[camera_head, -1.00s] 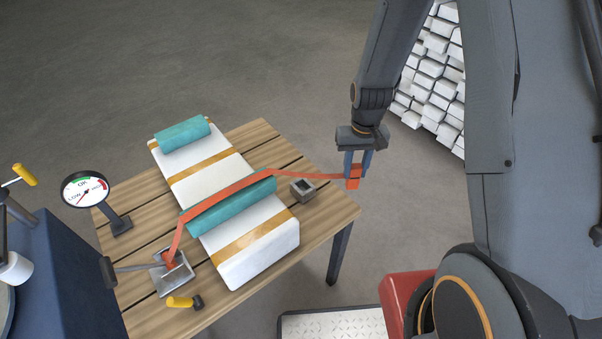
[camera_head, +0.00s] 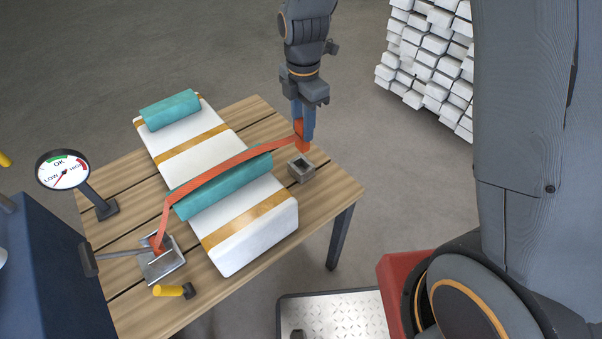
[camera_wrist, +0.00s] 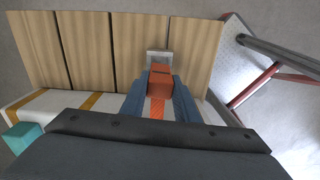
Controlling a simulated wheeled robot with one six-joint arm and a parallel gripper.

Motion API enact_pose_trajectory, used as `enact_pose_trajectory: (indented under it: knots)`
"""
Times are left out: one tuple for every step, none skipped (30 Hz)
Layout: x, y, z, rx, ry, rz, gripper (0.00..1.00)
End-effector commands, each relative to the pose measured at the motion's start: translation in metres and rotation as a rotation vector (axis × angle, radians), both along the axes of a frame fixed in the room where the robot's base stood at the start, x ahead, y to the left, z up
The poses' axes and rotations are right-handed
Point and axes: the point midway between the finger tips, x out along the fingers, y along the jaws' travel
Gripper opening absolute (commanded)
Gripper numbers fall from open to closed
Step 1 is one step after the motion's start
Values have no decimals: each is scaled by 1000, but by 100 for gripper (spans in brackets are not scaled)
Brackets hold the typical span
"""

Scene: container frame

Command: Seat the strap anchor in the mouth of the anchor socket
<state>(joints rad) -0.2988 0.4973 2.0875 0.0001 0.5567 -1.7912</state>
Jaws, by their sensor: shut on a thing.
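The orange strap anchor (camera_head: 302,144) is at the end of an orange strap (camera_head: 221,170). My gripper (camera_head: 304,138) is shut on the anchor and holds it above and close to the anchor socket (camera_head: 301,168), a small grey square box with an open top on the table. In the wrist view the anchor (camera_wrist: 160,78) sits between the blue fingers (camera_wrist: 154,98), and the socket (camera_wrist: 158,56) shows just past it, partly hidden. I cannot tell whether the anchor touches the socket rim. The strap runs left over a teal roll to a metal bracket.
A wooden table (camera_head: 256,114) carries a white package (camera_head: 240,241) with gold bands and teal rolls (camera_head: 170,109). The metal bracket (camera_head: 172,268), a yellow-handled tool (camera_head: 168,291) and a gauge (camera_head: 63,171) reading near LOW stand at the left. Table around the socket is clear.

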Motion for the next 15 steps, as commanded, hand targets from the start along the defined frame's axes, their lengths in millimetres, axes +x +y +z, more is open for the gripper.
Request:
enact_pose_trajectory:
  knots:
    - [0, 3, 1, 1, -2, 33, 0]
    - [0, 4, 1, 0, -1, 49, 0]
    - [-1, 4, -2, 0, 0, 64, 0]
    - [-1, 4, -4, -1, 2, 71, 0]
    - [-1, 5, -8, -1, 3, 76, 0]
    - [-2, 5, -15, -1, 4, 79, 0]
    - [-2, 4, -21, -1, 4, 80, 0]
    - [-2, 4, -26, -2, 5, 79, 0]
    - [-2, 4, -33, -1, 4, 78, 0]
    - [-2, 5, -37, -1, 4, 78, 0]
    - [-2, 4, -42, -1, 3, 78, 0]
    - [-2, 5, -47, 0, 2, 77, 0]
    - [-1, 4, -50, -1, 2, 77, 0]
    - [-1, 5, -52, 0, 1, 77, 0]
    - [-1, 5, -54, 0, 1, 77, 0]
